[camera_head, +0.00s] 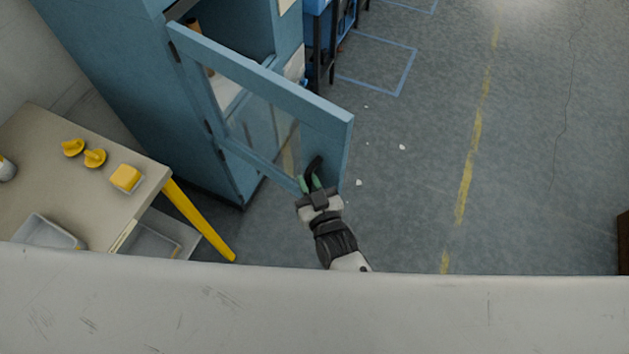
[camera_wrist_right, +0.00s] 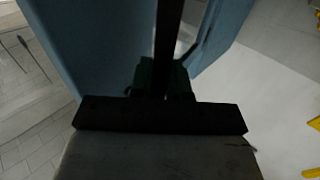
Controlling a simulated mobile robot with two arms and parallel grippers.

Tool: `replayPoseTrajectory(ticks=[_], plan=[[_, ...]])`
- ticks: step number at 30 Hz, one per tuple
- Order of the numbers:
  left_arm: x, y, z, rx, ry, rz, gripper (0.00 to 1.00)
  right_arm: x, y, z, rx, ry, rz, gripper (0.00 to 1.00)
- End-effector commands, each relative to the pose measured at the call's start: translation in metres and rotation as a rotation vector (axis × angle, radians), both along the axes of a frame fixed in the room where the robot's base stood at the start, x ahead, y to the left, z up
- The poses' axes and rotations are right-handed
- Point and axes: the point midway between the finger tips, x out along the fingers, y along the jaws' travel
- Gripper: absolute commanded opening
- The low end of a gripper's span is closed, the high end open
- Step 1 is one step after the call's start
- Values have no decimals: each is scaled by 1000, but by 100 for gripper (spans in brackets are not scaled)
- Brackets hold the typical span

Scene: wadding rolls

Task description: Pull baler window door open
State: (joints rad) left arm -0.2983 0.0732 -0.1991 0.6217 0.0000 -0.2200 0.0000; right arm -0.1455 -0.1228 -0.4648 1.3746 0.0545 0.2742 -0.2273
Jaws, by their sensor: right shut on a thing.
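The baler window door (camera_head: 325,128) is a blue frame with a glass pane, hinged at its left side on the blue baler (camera_head: 215,170). It stands swung out from the baler, and the opening behind it shows. My right gripper (camera_head: 312,184) is shut on the black door handle (camera_head: 314,165) near the door's free lower right corner. In the right wrist view the dark handle bar (camera_wrist_right: 168,40) runs between the fingers, with the blue door (camera_wrist_right: 95,45) close behind. My left gripper is not in view.
A beige table (camera_head: 40,185) at the left holds yellow knobs (camera_head: 95,158), a yellow block (camera_head: 126,177) and a grey tray (camera_head: 48,232). Its yellow leg (camera_head: 200,220) stands near the baler. The grey floor (camera_head: 420,150) right of the door is mostly free, with small white scraps.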

Motion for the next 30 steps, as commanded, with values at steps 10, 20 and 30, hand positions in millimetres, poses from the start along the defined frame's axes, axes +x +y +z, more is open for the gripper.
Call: replayPoseTrajectory(ticks=[10,20,30], plan=[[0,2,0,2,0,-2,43,1,2,3,1,-5,3,0],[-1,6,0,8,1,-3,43,0,1,1,1,-3,2,41],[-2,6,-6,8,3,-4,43,-28,-12,-1,1,0,2,41]])
